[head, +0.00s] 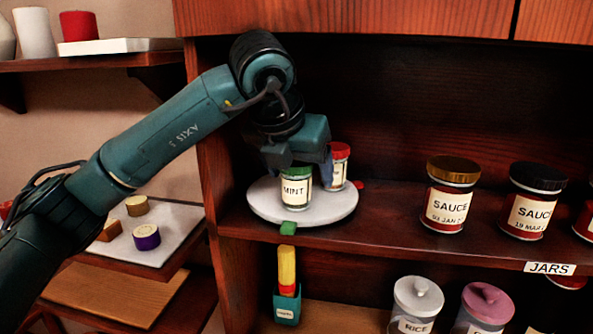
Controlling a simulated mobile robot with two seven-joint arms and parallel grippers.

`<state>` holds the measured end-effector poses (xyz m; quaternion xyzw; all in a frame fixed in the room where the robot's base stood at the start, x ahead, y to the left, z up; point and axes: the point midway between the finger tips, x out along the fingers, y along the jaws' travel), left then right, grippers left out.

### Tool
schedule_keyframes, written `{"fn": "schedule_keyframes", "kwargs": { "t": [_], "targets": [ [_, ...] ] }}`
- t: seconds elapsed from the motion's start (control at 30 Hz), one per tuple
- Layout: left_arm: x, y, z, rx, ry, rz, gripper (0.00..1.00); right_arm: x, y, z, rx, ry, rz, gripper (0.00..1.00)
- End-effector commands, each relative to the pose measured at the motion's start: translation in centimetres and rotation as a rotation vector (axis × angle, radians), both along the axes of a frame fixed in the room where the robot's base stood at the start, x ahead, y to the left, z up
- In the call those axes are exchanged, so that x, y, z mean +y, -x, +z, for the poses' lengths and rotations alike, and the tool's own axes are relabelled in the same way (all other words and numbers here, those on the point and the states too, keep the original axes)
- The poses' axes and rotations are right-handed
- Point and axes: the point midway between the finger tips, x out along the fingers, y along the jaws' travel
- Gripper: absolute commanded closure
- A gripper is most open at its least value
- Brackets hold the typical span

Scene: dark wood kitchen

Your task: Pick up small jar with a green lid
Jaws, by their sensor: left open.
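The small jar with a green lid (296,190) is labelled "MINT" and stands upright on a round white tray (333,212) on the shelf. My left gripper (298,164) comes in from the upper left and is open, with its fingers just above and behind the green lid. Whether the fingers touch the jar cannot be told. A small jar with a red lid (340,165) stands behind it to the right on the same tray, close to the gripper's right finger. My right gripper is not in view.
Two larger sauce jars (447,205) (531,212) stand on the shelf to the right. Below are a rice jar (416,306) and a pink-lidded jar (486,306). The cabinet's side wall (214,160) is close left of the tray.

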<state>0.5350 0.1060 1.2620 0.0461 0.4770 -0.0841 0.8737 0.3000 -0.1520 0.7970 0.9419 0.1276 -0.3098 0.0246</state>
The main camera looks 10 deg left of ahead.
Motion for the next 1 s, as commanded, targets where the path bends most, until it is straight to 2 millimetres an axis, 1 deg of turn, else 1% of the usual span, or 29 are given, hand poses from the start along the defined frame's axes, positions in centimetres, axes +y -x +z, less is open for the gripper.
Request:
{"fn": "schedule_keyframes", "kwargs": {
  "t": [0.1, 0.3, 0.33, 0.57, 1.0],
  "targets": [
    [-0.06, -0.29, -0.75, 0.003, -0.001, -0.001, 0.25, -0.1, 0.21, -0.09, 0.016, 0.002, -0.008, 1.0],
    [-0.06, -0.31, -0.92, 0.001, -0.001, -0.001, 0.25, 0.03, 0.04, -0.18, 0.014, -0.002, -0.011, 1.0],
    [-0.06, -0.3, -0.91, 0.001, -0.001, -0.001, 0.27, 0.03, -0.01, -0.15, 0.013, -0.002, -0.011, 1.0],
    [-0.05, -0.29, -0.88, 0.001, -0.001, -0.001, 0.45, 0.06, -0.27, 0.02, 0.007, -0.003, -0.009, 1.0],
    [-0.05, -0.29, -0.77, -0.001, 0.001, -0.001, 0.8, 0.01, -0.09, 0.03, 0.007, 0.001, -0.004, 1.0]
  ]
}}
